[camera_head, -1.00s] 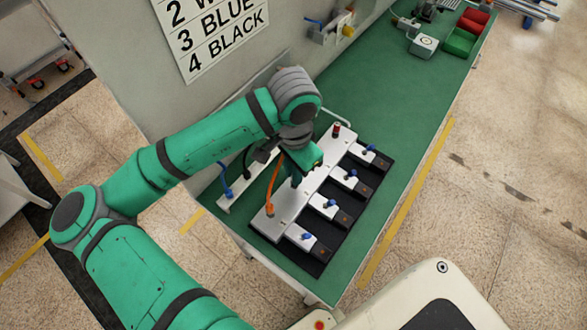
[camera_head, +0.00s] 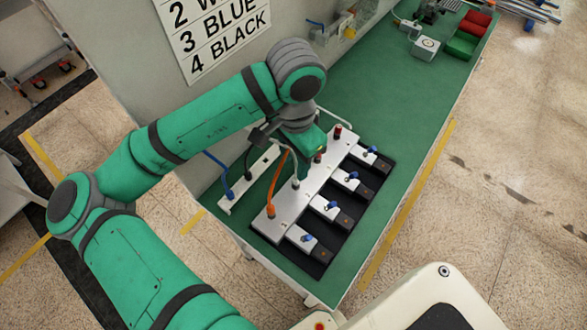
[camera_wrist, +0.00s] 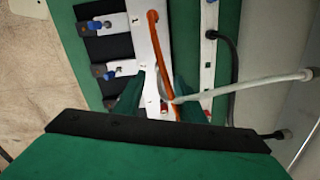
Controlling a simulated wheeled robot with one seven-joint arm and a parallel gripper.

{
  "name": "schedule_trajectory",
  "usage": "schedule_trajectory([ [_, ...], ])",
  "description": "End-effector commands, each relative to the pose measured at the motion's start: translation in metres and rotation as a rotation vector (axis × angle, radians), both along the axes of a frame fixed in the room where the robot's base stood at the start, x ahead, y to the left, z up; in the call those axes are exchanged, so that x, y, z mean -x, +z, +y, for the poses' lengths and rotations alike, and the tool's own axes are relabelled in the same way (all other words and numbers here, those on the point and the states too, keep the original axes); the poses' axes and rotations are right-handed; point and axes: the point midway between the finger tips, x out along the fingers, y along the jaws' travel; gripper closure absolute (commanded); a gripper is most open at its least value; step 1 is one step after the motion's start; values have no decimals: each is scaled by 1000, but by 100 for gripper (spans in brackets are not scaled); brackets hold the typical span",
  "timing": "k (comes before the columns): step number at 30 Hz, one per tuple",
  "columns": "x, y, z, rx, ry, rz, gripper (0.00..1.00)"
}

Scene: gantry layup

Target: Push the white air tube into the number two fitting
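The white air tube (camera_head: 294,165) curves over from the rack side. Its lower end meets the white manifold (camera_head: 313,187) at the second position, beyond the orange tube (camera_head: 272,195), which stands in the first fitting. I cannot tell how deep the white end sits. In the wrist view the white tube (camera_wrist: 240,88) runs in from the right and bends down near the fingers, crossing the orange tube (camera_wrist: 157,50). My gripper (camera_wrist: 161,78) is open, its two green fingers apart. In the head view my gripper (camera_head: 317,152) is just past the white tube, over the manifold's far half.
A white rack (camera_head: 240,188) behind the manifold holds the blue tube (camera_head: 217,162) and the black tube (camera_head: 247,163). Several blue-topped valves (camera_head: 331,206) line the manifold's front. A red-topped part (camera_head: 337,130) stands at its far end.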

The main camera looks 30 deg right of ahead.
Motion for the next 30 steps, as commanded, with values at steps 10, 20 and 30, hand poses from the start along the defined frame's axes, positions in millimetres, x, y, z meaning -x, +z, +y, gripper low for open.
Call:
schedule_trajectory([
  [10, -1, 46, 1, -1, 3, 0, 64],
  [20, -1, 50, 2, -1, 5, 0, 64],
  [30, -1, 50, 1, -1, 3, 0, 64],
])
